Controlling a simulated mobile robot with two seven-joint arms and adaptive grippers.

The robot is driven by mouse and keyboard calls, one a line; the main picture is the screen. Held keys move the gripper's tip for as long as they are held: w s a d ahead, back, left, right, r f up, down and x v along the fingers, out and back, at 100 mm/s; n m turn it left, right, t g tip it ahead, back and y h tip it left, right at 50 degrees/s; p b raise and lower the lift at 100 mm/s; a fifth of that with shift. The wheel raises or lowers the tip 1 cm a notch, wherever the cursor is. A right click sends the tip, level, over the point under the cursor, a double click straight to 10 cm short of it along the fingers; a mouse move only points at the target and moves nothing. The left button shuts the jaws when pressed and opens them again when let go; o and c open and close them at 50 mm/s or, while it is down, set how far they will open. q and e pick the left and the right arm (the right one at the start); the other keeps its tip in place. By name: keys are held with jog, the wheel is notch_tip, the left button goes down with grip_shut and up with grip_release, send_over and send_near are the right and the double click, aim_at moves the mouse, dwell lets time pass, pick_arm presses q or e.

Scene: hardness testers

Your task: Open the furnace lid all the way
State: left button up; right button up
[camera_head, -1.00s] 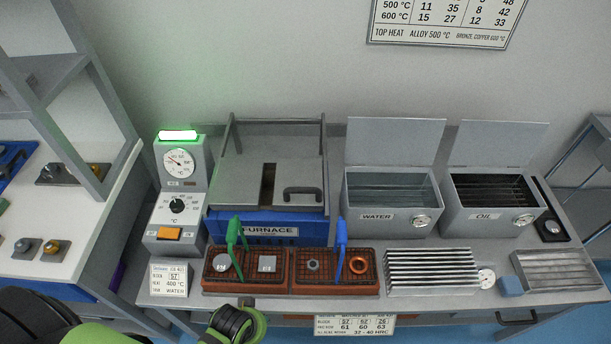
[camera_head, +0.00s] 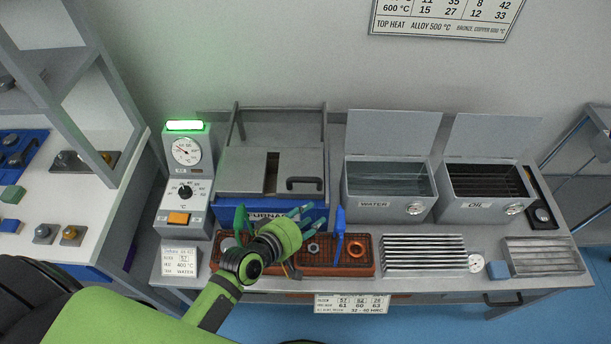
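The furnace (camera_head: 318,214) is a blue-fronted box at the back of the bench. Its grey lid (camera_head: 240,170) lies flat on top, with a dark slot and a dark bar handle (camera_head: 304,183) near the front right. My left gripper (camera_head: 308,216) is in front of the furnace, over the brick-red tray. Its teal fingers look spread and empty, pointing right toward the furnace front, below and apart from the handle. The gripper hides part of the furnace label. My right gripper is not in view.
Water (camera_head: 374,204) and oil (camera_head: 470,207) tanks stand right. Grey rails (camera_head: 326,125) rise behind the lid.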

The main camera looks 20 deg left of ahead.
aim_at(304, 180)
pick_arm(q)
jog(key=w+a+n+t+y, duration=0.1)
jog(key=n, duration=0.1)
jog(key=w+a+n+t+y, duration=0.1)
jog(key=w+a+n, duration=0.1)
jog(key=n, duration=0.1)
jog(key=w+a+n+t+y, duration=0.1)
jog(key=w+a+n, duration=0.1)
jog(key=n, duration=0.1)
jog(key=shift+w+a+t, duration=0.15)
jog(key=shift+t, duration=0.25)
jog(key=x, duration=0.6)
jog(key=shift+w, duration=0.35)
grip_shut()
